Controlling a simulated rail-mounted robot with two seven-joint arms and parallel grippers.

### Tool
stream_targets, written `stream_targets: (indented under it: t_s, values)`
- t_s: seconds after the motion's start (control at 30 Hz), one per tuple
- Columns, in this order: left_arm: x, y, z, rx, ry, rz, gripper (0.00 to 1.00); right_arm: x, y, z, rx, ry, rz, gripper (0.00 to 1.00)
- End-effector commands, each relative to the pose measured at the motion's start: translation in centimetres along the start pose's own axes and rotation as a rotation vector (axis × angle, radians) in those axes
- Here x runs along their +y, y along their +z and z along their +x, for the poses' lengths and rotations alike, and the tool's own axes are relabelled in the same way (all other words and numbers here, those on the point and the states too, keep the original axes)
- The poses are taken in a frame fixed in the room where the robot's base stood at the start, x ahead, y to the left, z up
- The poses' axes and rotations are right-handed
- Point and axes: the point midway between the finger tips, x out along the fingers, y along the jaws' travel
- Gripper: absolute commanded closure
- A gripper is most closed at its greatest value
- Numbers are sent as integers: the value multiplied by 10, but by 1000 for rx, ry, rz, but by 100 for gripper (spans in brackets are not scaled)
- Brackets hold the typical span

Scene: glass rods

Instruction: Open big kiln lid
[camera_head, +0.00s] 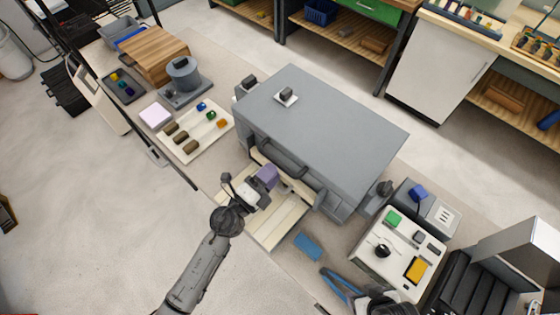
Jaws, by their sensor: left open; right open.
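The big kiln (240,136) is a large grey box in the middle of the bench. Its flat grey lid (335,125) is down, with a small dark knob-like piece (287,95) on top near the back left. A dark bar handle (282,160) runs along the front edge. My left gripper (250,190) is open, in front of the kiln and short of the handle, over pale wooden slats (278,222). A purple piece (267,176) shows by its tip. My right gripper (372,296) is at the bottom edge, mostly cut off, away from the kiln.
A pale tray (215,138) with small coloured pieces lies left of the kiln. A white control panel (392,262) with a black knob and coloured buttons stands at the right. A blue-handled tool (338,284) and a blue pad (308,246) lie near the front.

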Motion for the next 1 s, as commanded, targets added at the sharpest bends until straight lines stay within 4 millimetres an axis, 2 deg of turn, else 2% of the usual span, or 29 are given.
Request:
stream_targets:
  t_s: [0.1, 0.3, 0.73, 1.0]
  values:
    - [-1, 0, 17, 0, -1, -1, 58, 0, 0, -2, -1, 0, -1, 28]
    - [0, 0, 33, 1, -1, 0, 58, 1, 0, -2, -1, 2, -3, 28]
    - [0, 0, 38, 1, 0, -1, 58, 2, 0, -2, -2, 4, -5, 28]
    - [0, 0, 38, 0, 0, -1, 83, 1, 0, -2, -2, 3, -5, 28]
